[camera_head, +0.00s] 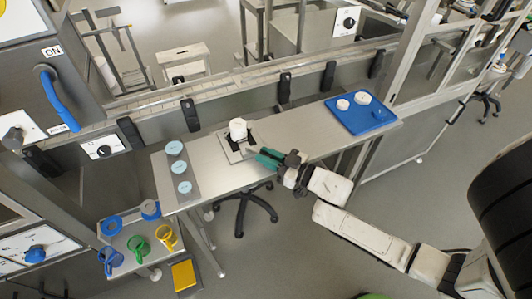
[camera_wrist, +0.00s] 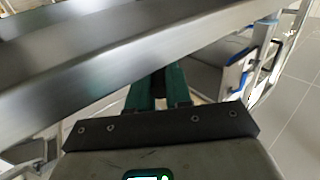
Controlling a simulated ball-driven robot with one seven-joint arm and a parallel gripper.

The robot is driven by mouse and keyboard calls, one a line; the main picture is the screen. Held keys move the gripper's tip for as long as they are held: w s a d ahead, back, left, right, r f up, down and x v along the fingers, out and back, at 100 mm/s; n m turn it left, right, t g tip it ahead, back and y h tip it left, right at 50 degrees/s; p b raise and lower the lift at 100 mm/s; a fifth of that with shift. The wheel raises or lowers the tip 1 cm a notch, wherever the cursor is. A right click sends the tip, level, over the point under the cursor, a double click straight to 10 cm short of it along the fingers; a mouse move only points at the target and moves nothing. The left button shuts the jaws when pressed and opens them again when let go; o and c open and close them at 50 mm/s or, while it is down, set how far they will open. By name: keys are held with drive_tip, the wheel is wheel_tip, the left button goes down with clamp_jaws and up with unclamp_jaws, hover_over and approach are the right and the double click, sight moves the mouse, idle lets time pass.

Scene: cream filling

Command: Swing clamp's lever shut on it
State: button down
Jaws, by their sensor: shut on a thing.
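A white cylindrical part (camera_head: 238,128) stands upright at the clamp (camera_head: 234,153), a dark and pale metal fixture on the steel table. My gripper (camera_head: 262,157) has green fingers and reaches the clamp from the right, beside the white part. In the wrist view my gripper (camera_wrist: 158,92) shows its green fingers close together around a narrow dark piece, which I take to be the clamp's lever. The lever is mostly hidden by the fingers, so its angle cannot be told. The white part is not visible in the wrist view.
A blue tray (camera_head: 378,122) with white pieces lies at the table's right. A grey strip (camera_head: 183,203) with light blue discs lies at its left. A broad metal bar (camera_wrist: 90,70) crosses close in the wrist view.

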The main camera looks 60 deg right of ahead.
idle(0.4)
drive_tip(key=c, duration=1.1)
unclamp_jaws()
drive_tip(key=shift+o, duration=0.2)
drive_tip(key=s+b, duration=0.2)
drive_tip(key=s, duration=0.8)
drive_tip(key=shift+s, duration=0.35)
drive_tip(key=shift+d, duration=0.1)
